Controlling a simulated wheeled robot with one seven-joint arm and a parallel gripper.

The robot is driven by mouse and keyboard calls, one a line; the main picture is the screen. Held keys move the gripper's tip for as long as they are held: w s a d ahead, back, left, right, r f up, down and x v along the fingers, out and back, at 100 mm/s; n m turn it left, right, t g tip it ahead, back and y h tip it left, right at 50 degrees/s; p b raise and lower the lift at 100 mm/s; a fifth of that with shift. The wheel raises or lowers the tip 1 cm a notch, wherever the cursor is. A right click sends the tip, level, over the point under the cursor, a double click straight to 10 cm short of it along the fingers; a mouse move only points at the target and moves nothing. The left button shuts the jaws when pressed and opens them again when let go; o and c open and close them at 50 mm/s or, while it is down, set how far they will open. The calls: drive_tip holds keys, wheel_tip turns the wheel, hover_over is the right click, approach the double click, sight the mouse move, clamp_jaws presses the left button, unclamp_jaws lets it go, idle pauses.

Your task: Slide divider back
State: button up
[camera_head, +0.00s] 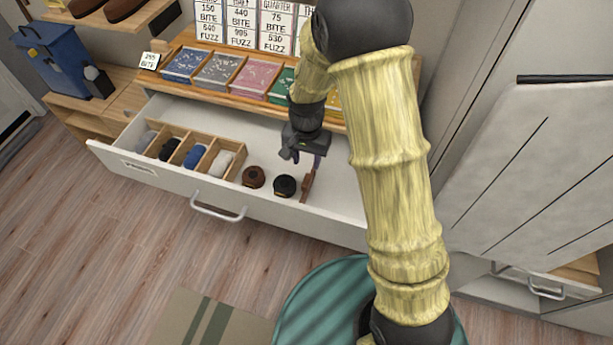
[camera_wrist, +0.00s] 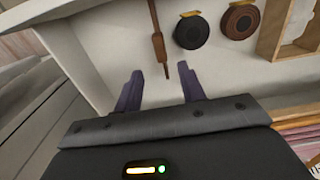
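In the wrist view the divider (camera_wrist: 157,36) looks like a narrow bar with a thicker middle. My gripper (camera_head: 304,160) is over the drawer, behind the divider, with purple fingers apart and empty. In the wrist view the near end of the divider appears between the fingertips of my gripper (camera_wrist: 160,72). I cannot tell whether the fingers are at its height.
A brown round item (camera_head: 253,177) and a wooden compartment box (camera_head: 238,166) with rolled cloths stand left in the drawer. The drawer's right part looks clear. A wooden tray (camera_head: 288,103) of coloured packets sits above the drawer's back.

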sight(307, 180)
wheel_tip(307, 180, down, 9)
idle(0.3)
clamp_jaws()
